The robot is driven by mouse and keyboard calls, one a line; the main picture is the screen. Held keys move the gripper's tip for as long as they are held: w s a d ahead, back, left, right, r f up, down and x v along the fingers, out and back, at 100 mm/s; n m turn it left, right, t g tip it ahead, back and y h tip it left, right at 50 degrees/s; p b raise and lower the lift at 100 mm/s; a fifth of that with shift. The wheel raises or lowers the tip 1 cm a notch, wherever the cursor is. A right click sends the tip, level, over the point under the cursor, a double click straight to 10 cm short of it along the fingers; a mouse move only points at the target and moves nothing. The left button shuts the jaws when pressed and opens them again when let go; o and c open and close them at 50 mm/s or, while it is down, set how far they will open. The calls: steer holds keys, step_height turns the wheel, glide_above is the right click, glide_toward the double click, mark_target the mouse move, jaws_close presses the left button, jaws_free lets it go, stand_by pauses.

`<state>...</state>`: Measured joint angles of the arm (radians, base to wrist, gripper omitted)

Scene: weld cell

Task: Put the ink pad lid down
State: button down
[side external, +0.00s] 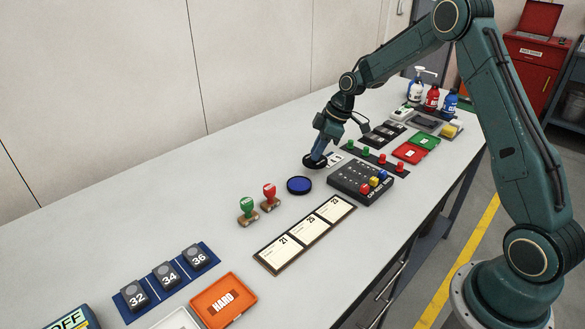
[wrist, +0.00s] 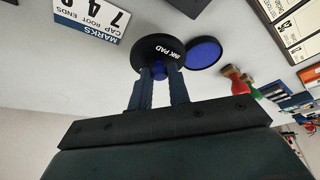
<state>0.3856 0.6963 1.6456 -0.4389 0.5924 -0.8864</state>
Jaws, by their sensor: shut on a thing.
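The ink pad lid is a round black disc (wrist: 158,50) marked "INK PAD" with a blue knob on top. My gripper (wrist: 160,78) is shut on the knob in the wrist view. In the side view the lid (side external: 314,161) shows under my gripper (side external: 318,154), close to the tabletop; I cannot tell whether it touches. The ink pad (side external: 299,185) is a round black dish with a blue face, lying uncovered to the lower left of the lid. It also shows in the wrist view (wrist: 204,54), right beside the lid.
A green stamp (side external: 248,210) and a red stamp (side external: 269,197) stand left of the pad. Bare table (side external: 180,195) extends left and behind.

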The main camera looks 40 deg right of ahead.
steer(key=shift+f, duration=2.1)
steer(key=shift+f, duration=0.15)
steer(key=c, duration=1.3)
jaws_free()
steer(key=v, duration=1.2)
steer(key=shift+r, duration=0.25)
